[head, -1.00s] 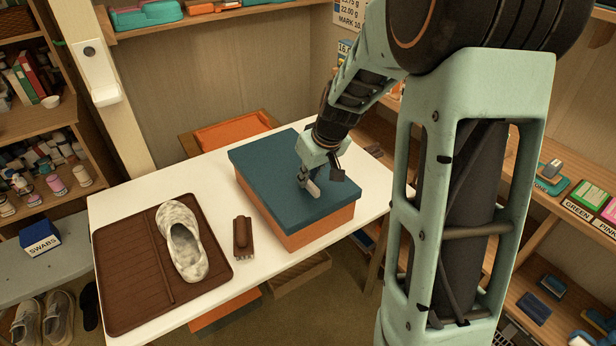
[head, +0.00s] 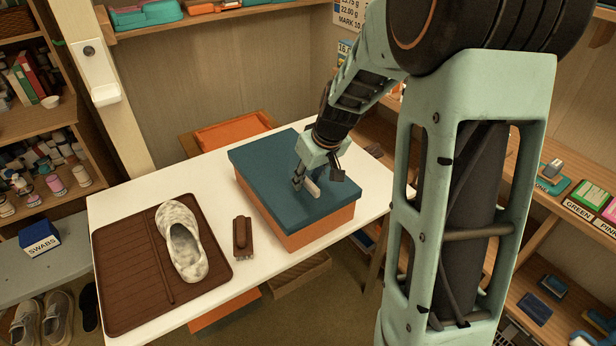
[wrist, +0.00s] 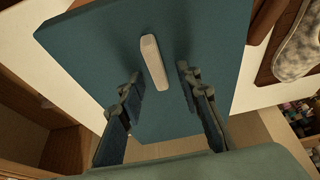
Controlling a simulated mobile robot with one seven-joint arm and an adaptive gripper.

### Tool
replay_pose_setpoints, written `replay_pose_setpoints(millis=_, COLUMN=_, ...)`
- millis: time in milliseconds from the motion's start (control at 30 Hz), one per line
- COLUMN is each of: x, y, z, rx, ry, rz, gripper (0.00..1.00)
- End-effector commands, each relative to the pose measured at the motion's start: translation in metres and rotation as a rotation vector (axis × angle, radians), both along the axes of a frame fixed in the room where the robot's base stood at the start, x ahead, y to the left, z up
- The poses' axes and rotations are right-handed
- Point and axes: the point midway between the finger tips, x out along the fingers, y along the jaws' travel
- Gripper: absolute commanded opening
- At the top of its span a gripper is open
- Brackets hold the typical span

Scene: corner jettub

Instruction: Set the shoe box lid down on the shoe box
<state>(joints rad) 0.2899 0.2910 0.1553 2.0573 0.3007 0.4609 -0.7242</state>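The blue shoe box lid (head: 268,165) lies flat on the orange shoe box (head: 311,226) on the white table, its edges roughly in line with the box sides. A pale bar handle (head: 312,189) stands on the lid's top. My gripper (head: 303,185) is over the lid, close to the handle. In the wrist view my gripper (wrist: 160,80) has its fingers spread, one on each side of the handle (wrist: 153,62) with gaps between. The lid (wrist: 95,55) fills most of that view. The box's far sides are hidden.
On the white table (head: 215,175), a brown mat (head: 130,270) holds a pale mottled shoe (head: 184,242). A brown brush (head: 242,238) lies between mat and box. An orange tray (head: 232,130) is behind the table. Shelves stand at both sides.

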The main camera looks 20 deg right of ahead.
Motion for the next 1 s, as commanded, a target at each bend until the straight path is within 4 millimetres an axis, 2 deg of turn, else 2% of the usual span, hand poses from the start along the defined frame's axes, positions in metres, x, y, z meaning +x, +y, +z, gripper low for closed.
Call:
replay_pose_setpoints(millis=200, x=0.0, y=0.0, z=0.002, rx=-0.001, ry=-0.001, rz=0.0, gripper=0.31)
replay_pose_setpoints(millis=333, x=-0.003, y=-0.002, z=0.011, rx=-0.001, ry=-0.003, rz=-0.001, gripper=0.31)
replay_pose_setpoints(millis=800, x=-0.034, y=-0.013, z=0.091, rx=-0.002, ry=-0.006, rz=-0.002, gripper=0.31)
replay_pose_setpoints(millis=1000, x=-0.042, y=-0.015, z=0.108, rx=-0.001, ry=-0.001, rz=0.0, gripper=0.31)
